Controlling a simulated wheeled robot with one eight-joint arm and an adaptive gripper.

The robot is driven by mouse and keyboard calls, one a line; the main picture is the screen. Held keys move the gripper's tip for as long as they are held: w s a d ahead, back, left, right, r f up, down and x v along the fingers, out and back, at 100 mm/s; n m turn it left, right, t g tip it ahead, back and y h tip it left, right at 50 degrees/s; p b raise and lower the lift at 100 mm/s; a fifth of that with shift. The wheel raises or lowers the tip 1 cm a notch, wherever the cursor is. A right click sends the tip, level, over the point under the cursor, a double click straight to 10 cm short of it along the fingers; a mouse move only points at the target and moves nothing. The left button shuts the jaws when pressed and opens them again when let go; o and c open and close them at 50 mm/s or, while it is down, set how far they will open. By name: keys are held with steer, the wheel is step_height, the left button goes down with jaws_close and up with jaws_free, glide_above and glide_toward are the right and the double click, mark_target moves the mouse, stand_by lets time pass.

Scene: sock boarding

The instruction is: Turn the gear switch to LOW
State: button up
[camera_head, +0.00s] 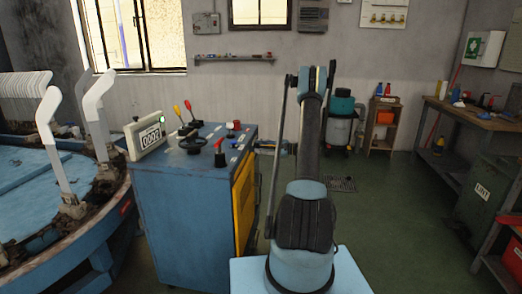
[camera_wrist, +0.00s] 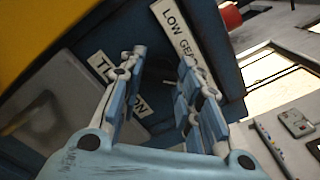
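The blue control cabinet (camera_head: 185,215) stands left of my arm in the head view. In the wrist view a white label reading "LOW GEA…" (camera_wrist: 176,30) is on a dark blue face (camera_wrist: 225,55), partly covered by a finger. My gripper (camera_wrist: 162,62) is open, with one finger each side of a gap and no object visibly held. A small thin shape shows in the gap below the label; I cannot tell whether it is the gear switch. In the head view my gripper (camera_head: 274,148) is beside the cabinet's upper right side; contact cannot be told.
The cabinet top carries a red-knobbed lever (camera_head: 219,152), a black handwheel (camera_head: 194,142) and a counter box (camera_head: 146,134). A yellow panel (camera_head: 244,205) is below my gripper. A blue round machine with white sock forms (camera_head: 50,140) stands left. Green floor (camera_head: 385,215) is open to the right.

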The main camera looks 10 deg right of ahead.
steer(key=shift+c, duration=0.8)
steer(key=shift+f+n, duration=0.2)
steer(key=shift+n, duration=4.3)
steer(key=shift+f+n, duration=0.15)
steer(key=shift+n, duration=4.35)
steer(key=o, duration=1)
steer(key=shift+o, duration=0.2)
